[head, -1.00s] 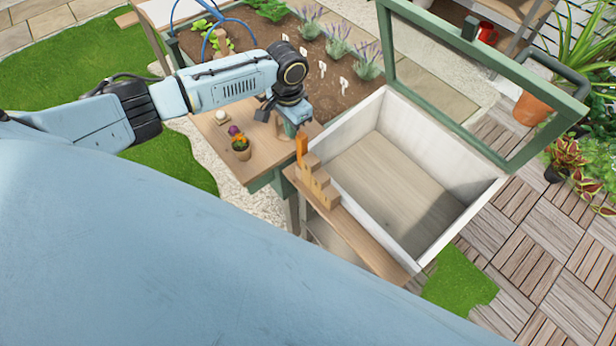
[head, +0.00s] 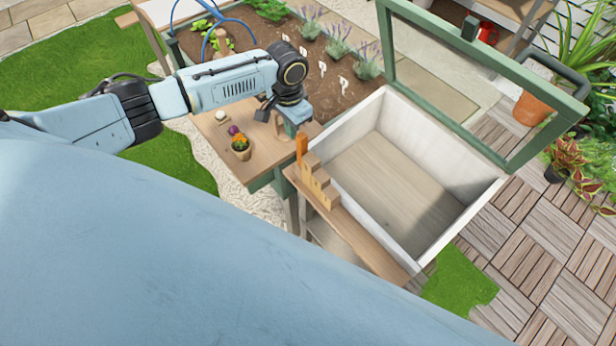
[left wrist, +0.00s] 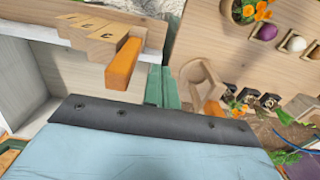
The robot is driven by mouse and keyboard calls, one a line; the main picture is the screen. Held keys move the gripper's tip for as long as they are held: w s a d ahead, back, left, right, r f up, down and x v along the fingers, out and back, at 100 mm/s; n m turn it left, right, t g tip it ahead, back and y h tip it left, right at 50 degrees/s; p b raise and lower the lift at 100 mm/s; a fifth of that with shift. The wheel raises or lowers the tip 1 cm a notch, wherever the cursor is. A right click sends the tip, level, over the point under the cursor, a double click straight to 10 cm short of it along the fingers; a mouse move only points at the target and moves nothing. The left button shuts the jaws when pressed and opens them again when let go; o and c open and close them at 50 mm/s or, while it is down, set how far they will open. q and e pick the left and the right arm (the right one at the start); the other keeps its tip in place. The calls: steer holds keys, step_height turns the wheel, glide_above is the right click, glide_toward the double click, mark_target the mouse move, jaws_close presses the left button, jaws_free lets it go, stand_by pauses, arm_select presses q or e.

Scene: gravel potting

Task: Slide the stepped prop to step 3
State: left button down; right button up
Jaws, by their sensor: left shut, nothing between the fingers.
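The stepped prop (head: 318,186) is a light wooden block cut in steps, with an orange upright bar (head: 301,146) at its left end. It stands on the wooden ledge (head: 350,235) along the near side of the white box. In the left wrist view the prop (left wrist: 92,38) shows dark marks on its steps, and the orange bar (left wrist: 123,63) juts toward the camera. My left gripper (head: 283,123) is shut and empty, just above and left of the orange bar, apart from it as far as I can see. Its fingertips are hard to make out. My right gripper is out of view.
The white box (head: 345,122) has a green-framed lid (head: 450,122) raised open. A small wooden table (head: 255,172) left of the box holds a flowerpot (head: 241,152) and small round items. A planting bed (head: 320,85) with lavender and white labels lies behind my left arm.

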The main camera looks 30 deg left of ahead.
mark_target(298, 135)
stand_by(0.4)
arm_select(q)
steer(key=shift+s+d+p, duration=0.3)
steer(key=shift+d+p, duration=0.3)
steer(key=shift+d, duration=0.1)
steer(key=shift+s+d+p, duration=0.25)
steer(key=shift+d+p, duration=0.3)
steer(key=shift+d, duration=0.15)
steer(key=shift+s+d+p, duration=0.35)
steer(key=shift+d+p, duration=0.2)
steer(key=shift+d, duration=0.25)
steer(key=shift+s+d+p, duration=0.3)
steer(key=shift+d+p, duration=0.25)
steer(key=shift+d, duration=0.25)
steer(key=shift+s+d+p, duration=0.35)
steer(key=shift+d+p, duration=0.2)
steer(key=shift+d, duration=0.25)
steer(key=shift+s+d+p, duration=0.3)
steer(key=shift+d+p, duration=0.3)
steer(key=shift+d, duration=0.1)
steer(key=shift+s+d+p, duration=0.3)
steer(key=shift+d+p, duration=0.25)
steer(key=shift+d, duration=0.15)
steer(key=shift+s+d+p, duration=0.3)
steer(key=shift+d+p, duration=0.3)
steer(key=shift+d, duration=0.1)
step_height(298, 135, up, 8)
steer(key=p, duration=0.3)
